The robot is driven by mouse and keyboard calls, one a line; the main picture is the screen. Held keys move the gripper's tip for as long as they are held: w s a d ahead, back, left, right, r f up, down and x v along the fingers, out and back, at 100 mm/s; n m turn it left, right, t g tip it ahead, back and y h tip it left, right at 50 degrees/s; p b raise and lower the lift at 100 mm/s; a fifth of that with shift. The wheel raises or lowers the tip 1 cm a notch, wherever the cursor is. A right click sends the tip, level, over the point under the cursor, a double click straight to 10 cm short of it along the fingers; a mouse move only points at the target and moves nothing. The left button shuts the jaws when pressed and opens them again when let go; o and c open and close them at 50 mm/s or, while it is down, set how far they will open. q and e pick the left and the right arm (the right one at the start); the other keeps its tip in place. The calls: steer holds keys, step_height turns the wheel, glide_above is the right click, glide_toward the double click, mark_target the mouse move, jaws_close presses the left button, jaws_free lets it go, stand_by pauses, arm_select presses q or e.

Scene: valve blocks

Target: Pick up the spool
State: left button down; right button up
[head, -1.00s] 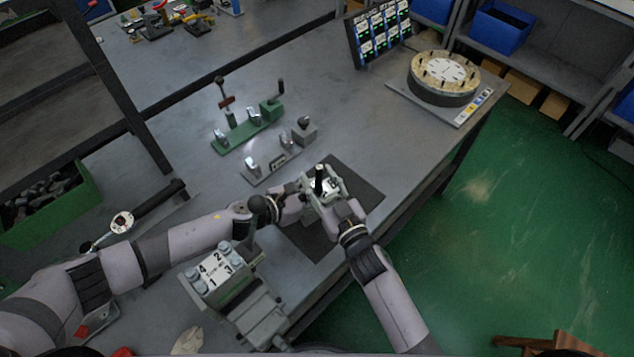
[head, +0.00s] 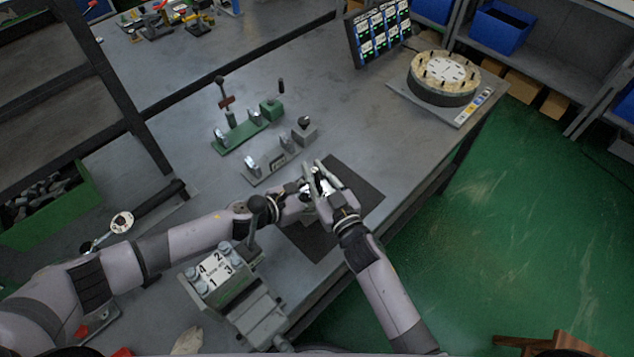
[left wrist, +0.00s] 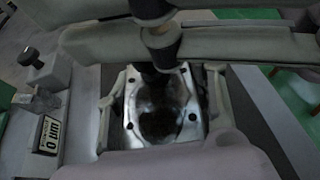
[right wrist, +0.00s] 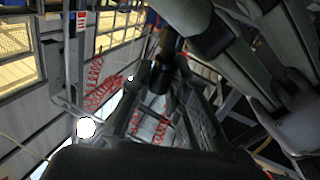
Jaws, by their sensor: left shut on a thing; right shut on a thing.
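The dark, stepped spool (left wrist: 160,45) stands up from the metal valve block in the left wrist view. It also shows as a dark cylinder (right wrist: 162,75) in the right wrist view. My right gripper (head: 318,173) is shut on the spool from above, mostly hiding it in the head view. The valve block (left wrist: 184,92) has a bright top plate with dark holes. My left gripper (head: 309,190) is shut on the block, a finger on each side of it. Whether the spool's lower end is still inside the block cannot be told.
A dark mat (head: 360,188) lies under the hands. A grey labelled fixture (head: 262,172) and a green fixture (head: 240,135) stand behind. A numbered block (head: 220,272) stands at the front. A round dial (head: 443,72) is at the far right. Bare table lies between.

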arm_select(q)
steer(key=shift+w, duration=0.1)
arm_select(e)
steer(key=shift+r, duration=0.15)
jaws_close()
arm_select(q)
steer(key=shift+f, duration=0.15)
arm_select(e)
step_height(320, 180, up, 10)
steer(key=shift+w+f, duration=0.1)
arm_select(q)
steer(key=c, duration=1.1)
jaws_free()
steer(key=o, duration=0.4)
steer(key=shift+o, duration=0.3)
